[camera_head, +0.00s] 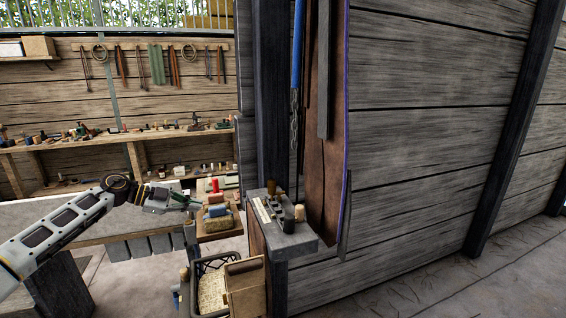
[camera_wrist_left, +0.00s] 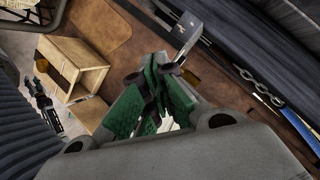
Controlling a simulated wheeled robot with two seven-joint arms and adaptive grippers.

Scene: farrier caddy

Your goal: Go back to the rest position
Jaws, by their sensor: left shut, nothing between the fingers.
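My left gripper (camera_head: 193,203) reaches in from the left on a white and grey arm, above the bench. It sits just left of a small group of coloured blocks and brushes (camera_head: 216,211). In the left wrist view its green-padded fingers (camera_wrist_left: 152,72) are together, with nothing seen held between them. My right gripper is in neither view.
A post-mounted shelf (camera_head: 287,240) with small tools stands right of the gripper. A black crate (camera_head: 200,265) and a wooden box (camera_head: 245,288) are below. A leather apron (camera_head: 325,180) hangs on the plank wall. A grey-topped bench (camera_head: 60,212) lies left.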

